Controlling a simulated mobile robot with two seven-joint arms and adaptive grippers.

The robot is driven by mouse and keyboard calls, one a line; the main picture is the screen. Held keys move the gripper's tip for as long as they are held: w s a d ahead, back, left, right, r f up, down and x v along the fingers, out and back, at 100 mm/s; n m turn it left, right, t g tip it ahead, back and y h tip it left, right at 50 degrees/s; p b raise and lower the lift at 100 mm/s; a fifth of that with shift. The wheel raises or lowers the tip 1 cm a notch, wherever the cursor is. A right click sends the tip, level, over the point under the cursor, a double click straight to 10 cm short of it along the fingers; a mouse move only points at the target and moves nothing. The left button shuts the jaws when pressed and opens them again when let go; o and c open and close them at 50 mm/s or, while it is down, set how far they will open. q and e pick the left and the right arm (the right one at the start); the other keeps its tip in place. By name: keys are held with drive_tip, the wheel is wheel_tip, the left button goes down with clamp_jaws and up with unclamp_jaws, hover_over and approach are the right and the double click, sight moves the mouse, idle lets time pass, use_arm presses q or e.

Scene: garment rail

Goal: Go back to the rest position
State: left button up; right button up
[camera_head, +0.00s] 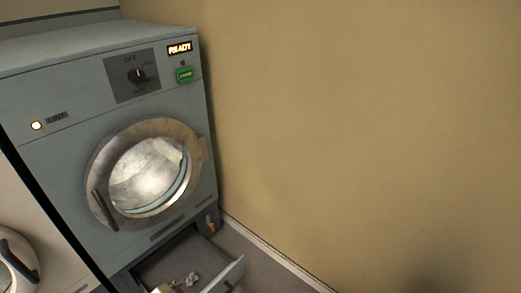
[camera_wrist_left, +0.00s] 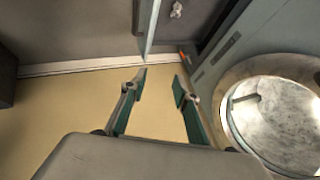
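My left gripper (camera_wrist_left: 160,80) is open and empty in the left wrist view. Its two fingers are apart, with bare wall behind them. A grey-blue machine (camera_head: 60,150) stands at the left of the head view. Its round glass door (camera_head: 148,172) appears closed; it also shows in the left wrist view (camera_wrist_left: 285,120), right of my gripper. A low drawer (camera_head: 228,274) is pulled out below the door, with a pale crumpled bit (camera_head: 192,278) in it. The drawer's edge shows above my fingers in the left wrist view (camera_wrist_left: 148,25). My right gripper is not in view.
The machine has a dial (camera_head: 137,76), a lit READY display (camera_head: 180,49), a green button (camera_head: 184,75) and a lit round lamp (camera_head: 37,125). A second machine (camera_head: 25,215) stands at the left. The tan wall (camera_head: 370,120) on the right is bare.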

use_arm(q)
drive_tip(key=s+a+r+n+g+y, duration=0.1)
drive_tip(key=s+a+r+y, duration=0.2)
drive_tip(key=s+a+r, duration=0.5)
drive_tip(key=s+a+r+g+y, duration=0.1)
drive_tip(key=s+a+r+y, duration=0.1)
drive_tip(key=s+a+r, duration=0.6)
drive_tip(key=w+d+f+n+t+h+b, duration=0.25)
drive_tip(key=d+f+t+h+b, duration=0.35)
drive_tip(key=d+f+b, duration=0.9)
use_arm(e)
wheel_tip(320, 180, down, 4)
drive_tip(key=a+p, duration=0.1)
drive_tip(key=p, duration=0.4)
use_arm(q)
drive_tip(key=s+d+r+g+h+p, duration=0.1)
drive_tip(key=d+r+p, duration=0.3)
drive_tip(key=p, duration=0.9)
drive_tip(key=shift+d+r+n+p, duration=0.15)
drive_tip(key=shift+r+n+p, duration=0.1)
drive_tip(key=shift+n+p, duration=0.15)
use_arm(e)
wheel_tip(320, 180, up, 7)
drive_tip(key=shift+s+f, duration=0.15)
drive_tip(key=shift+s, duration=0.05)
